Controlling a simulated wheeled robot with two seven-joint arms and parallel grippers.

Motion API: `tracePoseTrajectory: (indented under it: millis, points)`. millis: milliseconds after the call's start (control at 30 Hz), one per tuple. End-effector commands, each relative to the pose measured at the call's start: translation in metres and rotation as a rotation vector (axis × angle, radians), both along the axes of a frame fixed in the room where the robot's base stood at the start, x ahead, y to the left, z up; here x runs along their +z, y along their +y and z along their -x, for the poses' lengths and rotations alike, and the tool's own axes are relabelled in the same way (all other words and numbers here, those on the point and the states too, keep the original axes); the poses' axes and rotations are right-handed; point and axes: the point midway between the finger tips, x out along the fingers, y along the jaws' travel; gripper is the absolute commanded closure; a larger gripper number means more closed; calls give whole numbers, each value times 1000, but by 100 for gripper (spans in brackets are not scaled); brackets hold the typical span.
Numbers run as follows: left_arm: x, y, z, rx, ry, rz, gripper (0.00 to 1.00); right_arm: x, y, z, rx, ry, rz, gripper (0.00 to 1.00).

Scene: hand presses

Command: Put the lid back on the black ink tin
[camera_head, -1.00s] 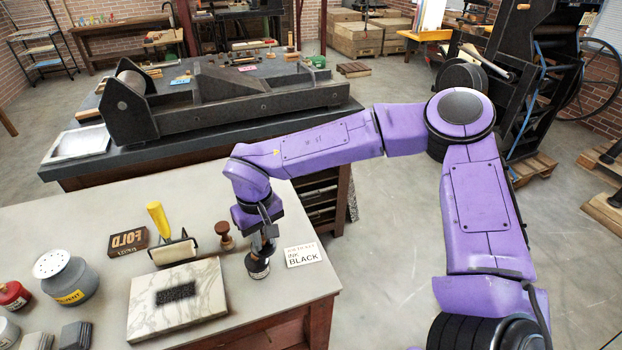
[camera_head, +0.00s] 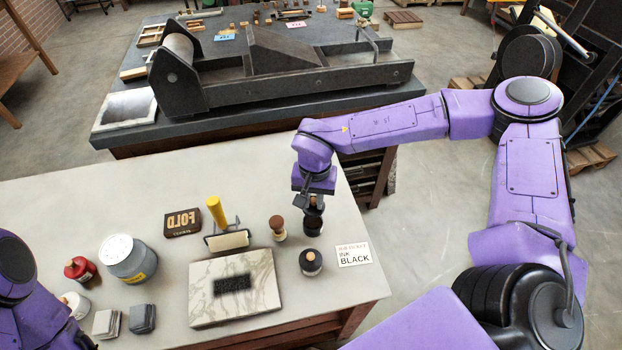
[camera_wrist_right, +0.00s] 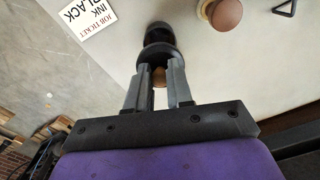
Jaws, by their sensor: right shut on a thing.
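My right gripper (camera_head: 313,208) points down and is shut on a dark round lid (camera_wrist_right: 158,52). The lid's brown knob (camera_wrist_right: 160,76) shows between the two fingers in the right wrist view. The black ink tin (camera_head: 311,262) stands on the pale table, nearer to me than the gripper, with a dark top. In the wrist view, the dark shape of the tin (camera_wrist_right: 160,36) lies just beyond the lid and is partly covered by it. I cannot tell how high the lid is above the table. My left gripper is out of view.
The job ticket card (camera_head: 355,254) lies right of the tin. A wooden-handled stamp (camera_head: 277,228), a yellow-handled roller (camera_head: 227,238) and a marble slab (camera_head: 236,287) are left of it. The grey solvent can (camera_head: 130,259) stands further left. The table's right edge is near.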

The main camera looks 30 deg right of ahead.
Motion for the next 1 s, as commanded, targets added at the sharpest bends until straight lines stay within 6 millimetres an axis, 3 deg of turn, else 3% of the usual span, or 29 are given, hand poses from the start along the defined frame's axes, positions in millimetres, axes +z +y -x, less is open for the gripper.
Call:
tracePoseTrajectory:
  millis: [267, 633, 1000]
  points:
    - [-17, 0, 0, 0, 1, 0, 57, -19, -1, -4, -30, 4, 0, 100]
    - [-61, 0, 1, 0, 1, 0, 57, -52, -1, -3, -27, 4, 0, 100]
    - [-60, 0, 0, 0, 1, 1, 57, -68, -1, -4, -28, 3, 0, 100]
